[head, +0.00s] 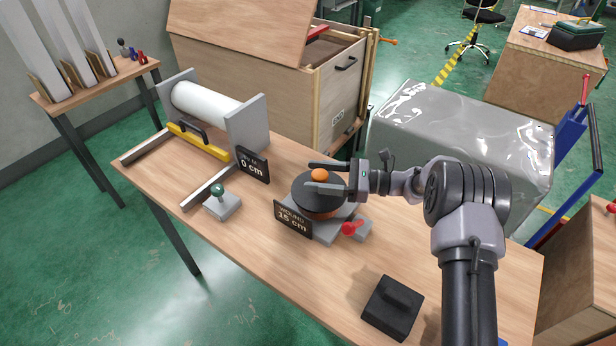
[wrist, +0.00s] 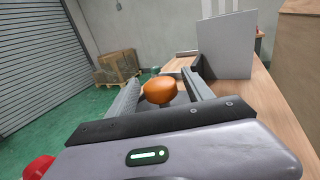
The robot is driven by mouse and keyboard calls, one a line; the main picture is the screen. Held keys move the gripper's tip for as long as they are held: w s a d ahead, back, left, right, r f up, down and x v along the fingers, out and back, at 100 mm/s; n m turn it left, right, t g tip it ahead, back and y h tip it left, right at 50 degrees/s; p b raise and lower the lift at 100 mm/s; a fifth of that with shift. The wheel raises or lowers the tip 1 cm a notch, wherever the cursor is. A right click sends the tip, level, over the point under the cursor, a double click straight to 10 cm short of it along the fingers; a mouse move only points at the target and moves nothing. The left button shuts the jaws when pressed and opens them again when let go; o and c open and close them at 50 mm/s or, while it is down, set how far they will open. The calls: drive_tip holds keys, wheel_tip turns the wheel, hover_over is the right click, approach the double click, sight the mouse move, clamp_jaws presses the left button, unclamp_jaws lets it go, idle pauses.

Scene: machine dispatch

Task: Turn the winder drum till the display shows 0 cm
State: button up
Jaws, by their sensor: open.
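The winder drum (head: 318,205) is a dark round disc with an orange knob (head: 320,175) on top, set on a grey base on the table. Its display (head: 293,218) reads "WOUND 15 cm". My gripper (head: 318,177) is open above the drum, with one finger on each side of the orange knob. In the wrist view the knob (wrist: 160,90) shows between the two fingers. Contact between fingers and knob cannot be told. A red-knobbed lever (head: 350,228) sits at the base's right side.
A second display (head: 253,165) reads "0 cm" beside a white roll (head: 206,103) in a grey stand. A green-knobbed block (head: 221,204), a yellow bar (head: 198,141) and a black block (head: 392,308) are on the table. A wooden crate (head: 330,100) stands behind.

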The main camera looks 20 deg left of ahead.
drive_tip(key=shift+s+a, duration=0.2)
drive_tip(key=shift+a, duration=1.1)
clamp_jaws()
